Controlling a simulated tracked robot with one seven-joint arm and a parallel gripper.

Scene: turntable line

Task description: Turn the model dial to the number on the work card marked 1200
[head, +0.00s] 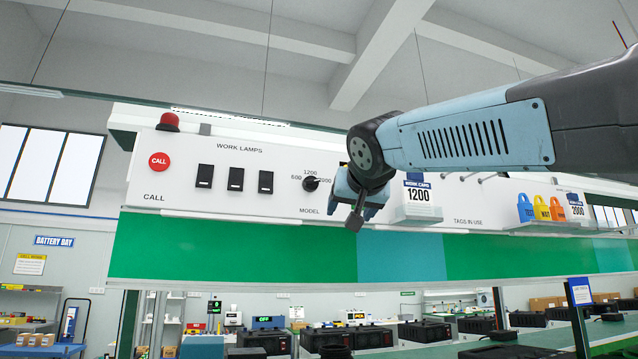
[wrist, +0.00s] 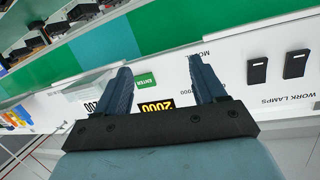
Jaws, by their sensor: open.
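The model dial (head: 311,183) is a small black knob on the white panel, with 600, 1200 and 2000 printed around it. Its pointer is too small to read surely. The work card (head: 418,200), marked 1200, stands in a holder to the right of my gripper (head: 357,212). My gripper is in front of the panel, right of the dial and apart from it. In the wrist view my gripper (wrist: 163,80) is open, with nothing between its fingers. The dial is not visible there, likely behind the right finger; the card (wrist: 91,106) is partly hidden by the left finger.
The panel also holds a red CALL button (head: 159,162), several black lamp switches (head: 236,179) and coloured tags (head: 541,208) with a 2000 card. Between my fingers, the wrist view shows a green ENTER key (wrist: 145,80) and a display reading 2000 (wrist: 154,106). A ledge runs below.

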